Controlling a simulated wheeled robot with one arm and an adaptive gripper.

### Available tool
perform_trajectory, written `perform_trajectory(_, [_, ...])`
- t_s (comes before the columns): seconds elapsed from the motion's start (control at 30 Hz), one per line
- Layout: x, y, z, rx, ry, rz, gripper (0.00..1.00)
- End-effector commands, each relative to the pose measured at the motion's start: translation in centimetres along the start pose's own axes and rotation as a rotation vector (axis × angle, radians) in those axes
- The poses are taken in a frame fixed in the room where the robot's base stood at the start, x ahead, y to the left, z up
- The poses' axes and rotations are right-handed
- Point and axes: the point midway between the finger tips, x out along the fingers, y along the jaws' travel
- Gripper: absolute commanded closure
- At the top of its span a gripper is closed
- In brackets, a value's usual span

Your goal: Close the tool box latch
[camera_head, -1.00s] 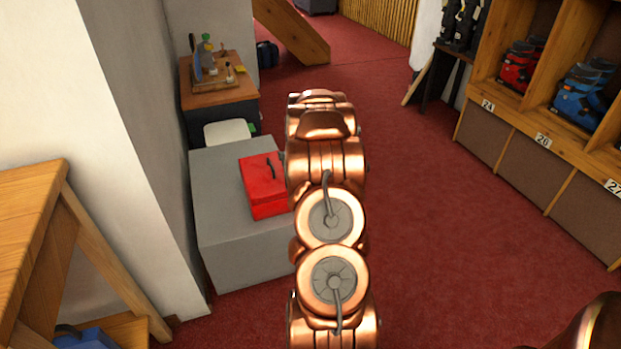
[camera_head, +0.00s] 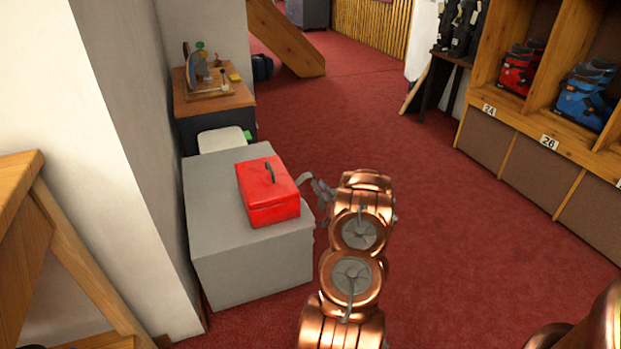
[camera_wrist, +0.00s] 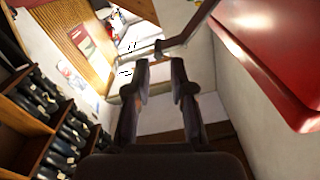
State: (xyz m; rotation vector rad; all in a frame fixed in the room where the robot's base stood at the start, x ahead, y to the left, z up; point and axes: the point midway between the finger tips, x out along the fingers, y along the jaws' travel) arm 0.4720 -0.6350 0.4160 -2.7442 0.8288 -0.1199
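The red tool box (camera_head: 262,202) sits on a grey block, with a dark handle (camera_head: 270,172) on its lid. Its latch cannot be made out in the head view. My gripper (camera_head: 305,178) is just to the right of the box, partly hidden by my arm. In the wrist view my gripper (camera_wrist: 160,76) shows two dark fingers apart with nothing between them. The tool box also shows in the wrist view (camera_wrist: 275,50), at the upper right, beside the fingers. A thin dark bar (camera_wrist: 190,30) crosses beyond the fingertips; I cannot tell what it is.
The grey block (camera_head: 240,270) has bare top to the left of the box. A white stool (camera_head: 221,139) and a wooden-topped bench (camera_head: 215,104) with tools stand behind it. Boot shelves (camera_head: 540,120) are at the right. Open red carpet (camera_head: 400,160) lies between.

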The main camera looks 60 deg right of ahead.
Motion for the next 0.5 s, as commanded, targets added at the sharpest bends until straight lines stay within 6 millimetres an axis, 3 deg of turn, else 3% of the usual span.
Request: perform_trajectory(0.5, [6.0, 0.0, 0.1, -0.002, 0.001, -0.001, 0.77])
